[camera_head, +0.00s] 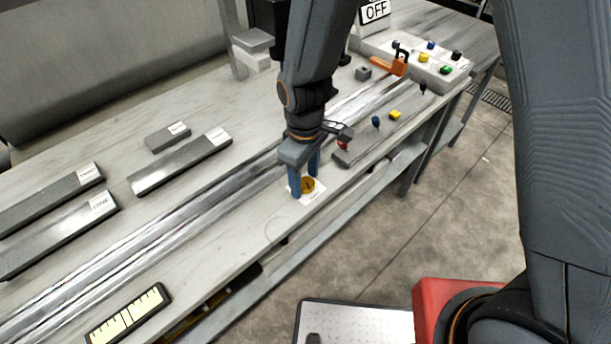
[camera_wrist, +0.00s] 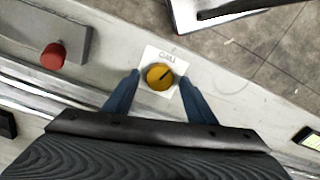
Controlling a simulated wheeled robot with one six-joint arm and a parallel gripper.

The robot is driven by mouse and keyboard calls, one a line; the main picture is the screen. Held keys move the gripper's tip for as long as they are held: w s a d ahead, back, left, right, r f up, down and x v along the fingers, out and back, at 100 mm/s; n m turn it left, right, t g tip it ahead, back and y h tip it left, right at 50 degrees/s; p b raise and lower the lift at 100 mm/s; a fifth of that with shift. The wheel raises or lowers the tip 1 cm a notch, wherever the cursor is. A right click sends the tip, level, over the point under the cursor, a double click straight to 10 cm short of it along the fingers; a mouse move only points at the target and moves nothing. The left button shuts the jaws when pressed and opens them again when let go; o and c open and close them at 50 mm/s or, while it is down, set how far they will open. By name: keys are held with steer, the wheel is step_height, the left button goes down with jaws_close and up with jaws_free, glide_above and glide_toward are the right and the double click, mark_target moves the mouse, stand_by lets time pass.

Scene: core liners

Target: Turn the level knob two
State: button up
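The knob (camera_head: 308,186) is a round yellow disc with a dark pointer line, on a white label plate on the bench front. In the wrist view the knob (camera_wrist: 159,76) sits just beyond my fingertips, centred between them, and its pointer slants to the upper right. The plate's printed label (camera_wrist: 167,56) is too small to read surely. My gripper (camera_head: 304,182) points down over the plate. In the wrist view my gripper (camera_wrist: 158,84) has its two blue fingers spread apart, with a gap on both sides of the knob. It holds nothing.
A metal rail (camera_head: 160,240) runs behind. A yellow gauge (camera_head: 128,315) lies at front left. A button box (camera_head: 440,65) stands at far right.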

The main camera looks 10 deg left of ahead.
mark_target(305, 182)
steer(key=c, duration=0.9)
steer(key=shift+r+m+p, duration=0.1)
steer(key=shift+m+p, duration=0.55)
steer(key=shift+m, duration=0.45)
steer(key=m+p, duration=0.1)
steer(key=m, duration=0.2)
steer(key=shift+w, duration=0.1)
steer(key=o, duration=1)
steer(key=shift+o, duration=0.2)
steer(key=shift+r+b, duration=0.75)
steer(key=shift+r, duration=3.1)
